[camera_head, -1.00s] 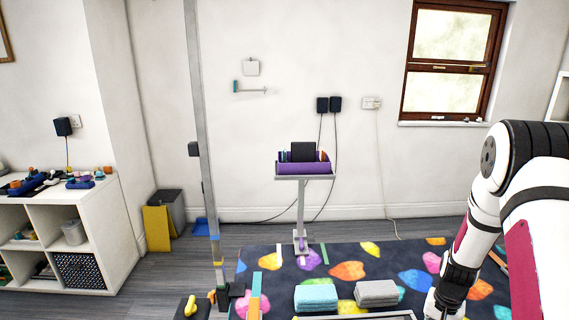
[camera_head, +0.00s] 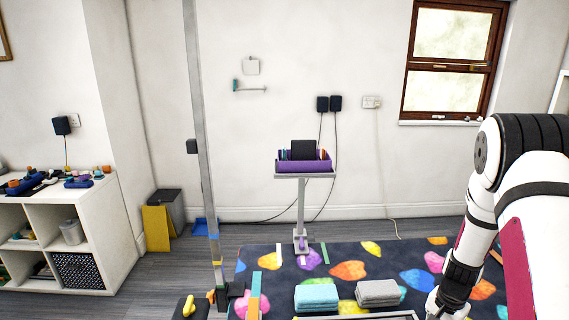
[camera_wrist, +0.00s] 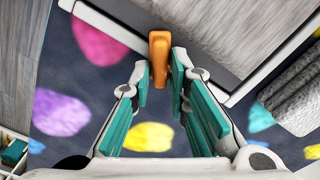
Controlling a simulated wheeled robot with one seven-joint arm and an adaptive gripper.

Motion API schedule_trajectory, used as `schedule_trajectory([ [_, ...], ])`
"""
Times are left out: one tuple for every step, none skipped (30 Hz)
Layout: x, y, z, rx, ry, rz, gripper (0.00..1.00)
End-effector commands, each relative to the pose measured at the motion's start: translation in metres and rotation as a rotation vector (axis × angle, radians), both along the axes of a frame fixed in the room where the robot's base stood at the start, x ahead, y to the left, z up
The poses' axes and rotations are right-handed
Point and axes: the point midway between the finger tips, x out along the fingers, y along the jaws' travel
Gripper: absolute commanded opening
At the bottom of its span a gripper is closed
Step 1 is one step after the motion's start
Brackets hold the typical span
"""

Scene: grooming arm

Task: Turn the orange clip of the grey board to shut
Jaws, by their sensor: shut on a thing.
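The orange clip (camera_wrist: 159,58) shows in the wrist view at the pale front edge of the grey board (camera_wrist: 225,35). It points lengthwise up and down the picture, its near end reaching past the edge. My gripper (camera_wrist: 160,74) has its teal-padded fingers on both sides of the clip, closed on it. The board's edge (camera_head: 385,316) just shows at the bottom of the head view; the clip is out of sight there. My fingertips are also cut off in the head view, below my wrist at the lower right.
A turquoise folded cloth (camera_head: 316,298) and a grey folded cloth (camera_head: 377,293) lie beyond the board. A dark rug with coloured spots (camera_head: 347,270) covers the floor. A tall grey post (camera_head: 203,160) stands on the left.

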Motion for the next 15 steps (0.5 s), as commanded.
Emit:
schedule_trajectory([
  [-0.0004,-0.0008,-0.0007,-0.001,0.001,-0.012,0.0],
  [-0.0002,-0.0009,-0.0009,-0.002,0.001,-0.029,0.0],
  [0.0,-0.001,-0.0012,-0.002,0.001,-0.061,0.0],
  [0.0001,-0.0009,-0.0013,-0.002,0.001,-0.09,0.0],
  [0.0005,-0.0005,-0.0014,-0.002,0.001,-0.12,0.0],
  [0.0006,-0.0005,-0.0013,-0.002,0.001,-0.157,0.0],
  [0.0005,-0.0007,-0.0012,-0.002,0.001,-0.183,0.0],
  [0.0004,-0.0009,-0.0011,-0.001,0.0,-0.205,0.0],
  [0.0001,-0.0009,-0.0009,-0.002,0.001,-0.227,0.0],
  [0.0,-0.0009,-0.0007,-0.001,0.0,-0.236,0.0],
  [-0.0001,-0.0008,-0.0006,0.0,0.001,-0.243,0.0],
  [-0.0004,-0.0009,-0.0004,0.0,0.001,-0.246,0.0],
  [-0.0005,-0.0008,-0.0003,0.0,0.001,-0.246,0.0],
  [-0.0005,-0.0008,-0.0003,0.0,0.001,-0.246,0.0],
  [-0.0005,-0.0008,-0.0002,0.0,0.001,-0.245,0.0],
])
